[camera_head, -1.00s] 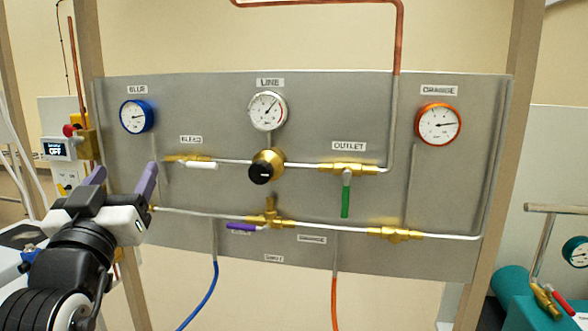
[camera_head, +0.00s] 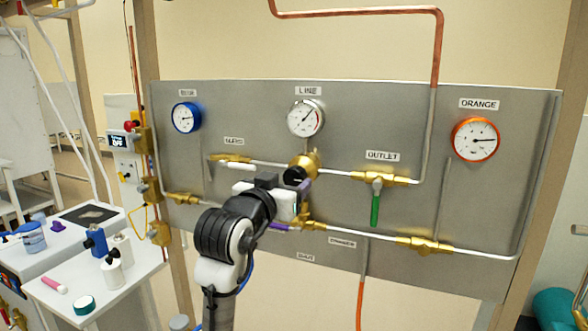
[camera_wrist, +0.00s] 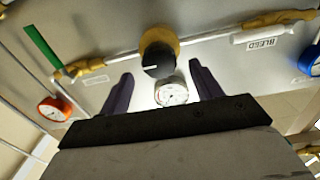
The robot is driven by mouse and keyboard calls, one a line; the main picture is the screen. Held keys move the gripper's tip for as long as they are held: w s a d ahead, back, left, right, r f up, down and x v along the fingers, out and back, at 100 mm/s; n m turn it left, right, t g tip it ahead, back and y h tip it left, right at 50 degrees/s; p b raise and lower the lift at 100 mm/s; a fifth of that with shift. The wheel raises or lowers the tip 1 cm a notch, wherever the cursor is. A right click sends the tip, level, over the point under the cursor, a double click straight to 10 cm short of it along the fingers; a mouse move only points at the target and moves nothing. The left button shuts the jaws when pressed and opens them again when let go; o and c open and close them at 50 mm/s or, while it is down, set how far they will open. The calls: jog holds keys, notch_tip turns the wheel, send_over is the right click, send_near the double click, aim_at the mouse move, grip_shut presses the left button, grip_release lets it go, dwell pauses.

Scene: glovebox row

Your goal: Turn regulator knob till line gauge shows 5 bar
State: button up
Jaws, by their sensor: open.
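The regulator is a brass body with a black knob (camera_head: 294,176), mounted on the grey panel below the white LINE gauge (camera_head: 306,118). The gauge's needle points to the upper right; its numbers are too small to read. In the wrist view, the black knob (camera_wrist: 158,64) shows a white mark, with the LINE gauge (camera_wrist: 172,95) beside it. My gripper (camera_head: 287,186) is open in front of the panel at the knob. Its two purple fingers (camera_wrist: 161,72) lie either side of the knob in the wrist view.
The outlet valve's green handle (camera_head: 375,208) hangs down at right. The bleed valve's white handle (camera_head: 243,166) is at left, and a purple handle (camera_head: 280,227) is just below my gripper. Blue (camera_head: 186,117) and orange (camera_head: 475,139) gauges flank the panel. A white table (camera_head: 95,285) stands at left.

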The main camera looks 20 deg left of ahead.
aim_at(291, 178)
jog(key=shift+w+d+p, duration=0.1)
jog(key=shift+w+p, duration=0.45)
jog(key=shift+w, duration=1.6)
jog(key=shift+c, duration=0.2)
jog(key=c, duration=0.9)
jog(key=shift+n, duration=0.3)
jog(key=n+p, duration=0.1)
jog(key=n, duration=0.2)
jog(key=shift+r+n+p, duration=0.1)
jog(key=shift+n+p, duration=0.3)
jog(key=n, duration=0.5)
jog(key=shift+n, duration=0.4)
